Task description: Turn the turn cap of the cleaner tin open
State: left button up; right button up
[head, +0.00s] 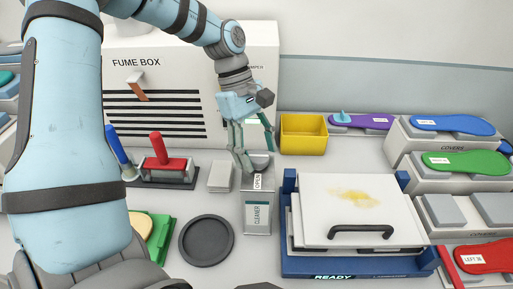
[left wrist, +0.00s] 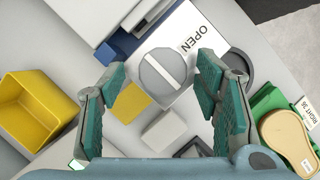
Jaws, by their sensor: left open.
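The cleaner tin (head: 257,216) stands upright on the table, with a CLEANER label on its front and an OPEN mark on top. Its round grey turn cap (left wrist: 160,74) shows in the left wrist view with a pale bar slanting from upper left to lower right. The word OPEN is printed on the white top (left wrist: 190,32) to the right of the cap. My left gripper (head: 243,168) is open and points down over the tin. In the left wrist view the cap lies between its spread fingers (left wrist: 160,78), apart from both. The head view mostly hides the cap. My right gripper is not in view.
A grey block (head: 220,177) and a round black dish (head: 206,240) are left of the tin. The blue press (head: 340,268) with its white plate stands close on the right. A yellow bin (head: 303,134) and the fume box (head: 160,95) are behind.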

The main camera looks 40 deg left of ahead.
pick_arm(q)
jog(key=shift+s+r, duration=0.1)
jog(key=shift+s, duration=0.25)
jog(key=c, duration=0.7)
jog(key=shift+w, duration=0.2)
jog(key=c, duration=0.4)
jog(key=shift+c, duration=0.2)
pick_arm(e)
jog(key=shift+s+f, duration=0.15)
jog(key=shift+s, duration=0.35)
